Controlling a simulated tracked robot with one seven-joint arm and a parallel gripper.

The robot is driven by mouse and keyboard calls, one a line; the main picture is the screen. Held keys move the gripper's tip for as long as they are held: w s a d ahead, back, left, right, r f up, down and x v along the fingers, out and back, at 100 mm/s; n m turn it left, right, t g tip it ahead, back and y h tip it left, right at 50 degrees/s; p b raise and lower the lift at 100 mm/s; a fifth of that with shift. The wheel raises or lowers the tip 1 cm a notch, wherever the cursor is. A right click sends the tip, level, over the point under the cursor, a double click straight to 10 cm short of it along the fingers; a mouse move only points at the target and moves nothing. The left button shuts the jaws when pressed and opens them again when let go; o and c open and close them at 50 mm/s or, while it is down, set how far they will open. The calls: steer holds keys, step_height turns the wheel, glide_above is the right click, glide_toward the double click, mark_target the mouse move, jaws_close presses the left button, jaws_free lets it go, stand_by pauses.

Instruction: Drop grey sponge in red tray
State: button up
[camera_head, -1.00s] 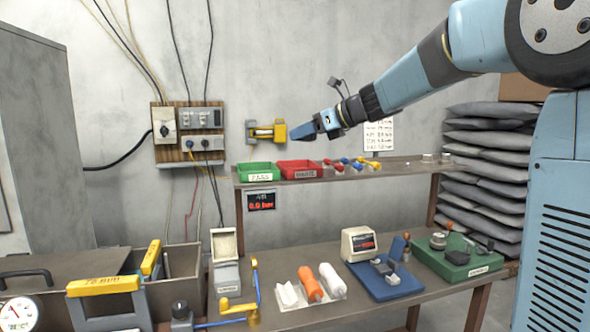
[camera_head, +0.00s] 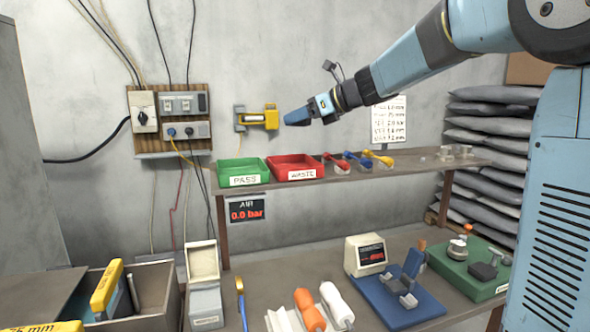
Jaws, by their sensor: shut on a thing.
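The red tray (camera_head: 316,169), labelled WASTE, stands on the upper shelf, just right of a green tray. No sponge shows inside the part of it I can see. My gripper (camera_head: 296,117) reaches in from the upper right and shows above the tray in the picture, in front of the grey wall. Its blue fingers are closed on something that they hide. I cannot make out a grey sponge in the fingers. How far my gripper is from the tray in depth is hard to tell.
The green PASS tray (camera_head: 242,182) touches or nearly touches the red tray's left side. Several coloured clamp-like tools (camera_head: 357,162) lie to the right. A yellow wall fixture (camera_head: 257,118) is left of my gripper. The lower bench holds a blue base (camera_head: 425,307) and green base (camera_head: 497,290).

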steer(key=shift+f, duration=2.55)
steer(key=o, duration=1.1)
steer(key=shift+s, duration=0.1)
steer(key=v, duration=1.3)
steer(key=shift+d, duration=0.3)
steer(key=shift+s, duration=0.15)
